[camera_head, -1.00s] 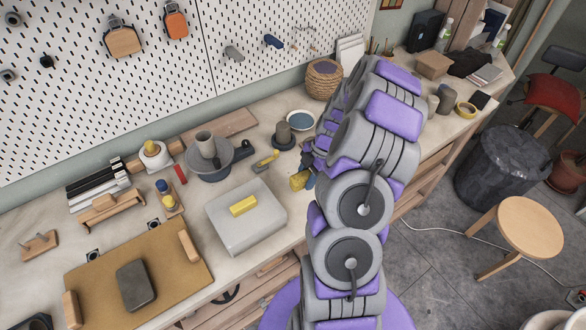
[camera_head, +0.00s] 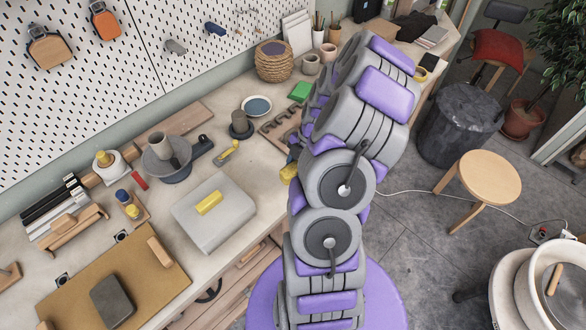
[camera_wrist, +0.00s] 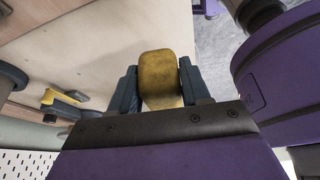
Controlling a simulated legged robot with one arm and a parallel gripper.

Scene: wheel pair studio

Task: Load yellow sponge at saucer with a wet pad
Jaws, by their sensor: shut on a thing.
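The yellow sponge (camera_wrist: 160,75) is pinched between the two dark fingers of my gripper (camera_wrist: 159,88) in the wrist view. In the head view, part of the sponge (camera_head: 288,173) shows at the left side of my arm, by the bench's front edge. Most of my gripper there is hidden by the arm. The saucer (camera_head: 245,112) is a pale round dish with a blue pad (camera_head: 257,105) inside it. It lies on the bench, farther back and to the left of the sponge, apart from it.
A dark round piece (camera_head: 240,124) with a grey cylinder stands just in front of the saucer. A wooden notched rack (camera_head: 279,127) and a green block (camera_head: 300,91) lie to its right.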

